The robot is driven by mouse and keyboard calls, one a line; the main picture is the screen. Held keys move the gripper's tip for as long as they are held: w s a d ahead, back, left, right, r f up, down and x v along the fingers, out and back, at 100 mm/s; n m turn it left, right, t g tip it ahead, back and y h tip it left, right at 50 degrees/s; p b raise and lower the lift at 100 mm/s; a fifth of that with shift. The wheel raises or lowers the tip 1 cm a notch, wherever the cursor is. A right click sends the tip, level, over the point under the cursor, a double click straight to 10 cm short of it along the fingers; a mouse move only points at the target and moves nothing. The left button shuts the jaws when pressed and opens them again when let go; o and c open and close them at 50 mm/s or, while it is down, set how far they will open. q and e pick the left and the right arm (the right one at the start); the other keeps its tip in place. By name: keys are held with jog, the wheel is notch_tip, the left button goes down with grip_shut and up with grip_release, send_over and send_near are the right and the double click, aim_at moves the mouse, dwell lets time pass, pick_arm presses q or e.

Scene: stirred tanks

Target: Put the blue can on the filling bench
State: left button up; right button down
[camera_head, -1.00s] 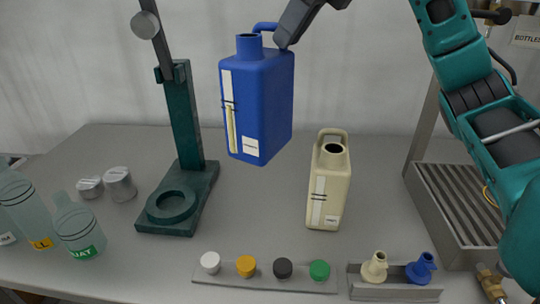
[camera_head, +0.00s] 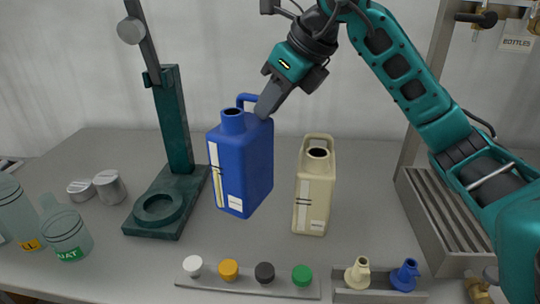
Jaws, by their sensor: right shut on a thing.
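The blue can (camera_head: 241,168) is a tall jerrycan with an open neck and a white label strip. It hangs close over the grey filling bench (camera_head: 105,245), between the green stand and the cream can; I cannot tell whether its base touches the bench. My right gripper (camera_head: 264,108) is shut on the blue can's handle at its top right. The fingertips partly hide the handle. My left gripper is not in view.
A cream can (camera_head: 314,190) stands just right of the blue can. A green stand (camera_head: 180,130) is to the left. A cap strip (camera_head: 245,287) and a funnel holder (camera_head: 380,297) lie in front. Bottles (camera_head: 66,232) stand at left, a slatted tray (camera_head: 440,215) at right.

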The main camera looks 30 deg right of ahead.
aim_at(270, 152)
notch_tip(270, 152, down, 9)
jog(key=shift+f+b, duration=0.1)
jog(key=shift+b, duration=0.55)
jog(key=c, duration=1.6)
grip_release()
jog(key=shift+f, duration=0.25)
jog(key=o, duration=0.5)
jog(key=shift+r, duration=0.1)
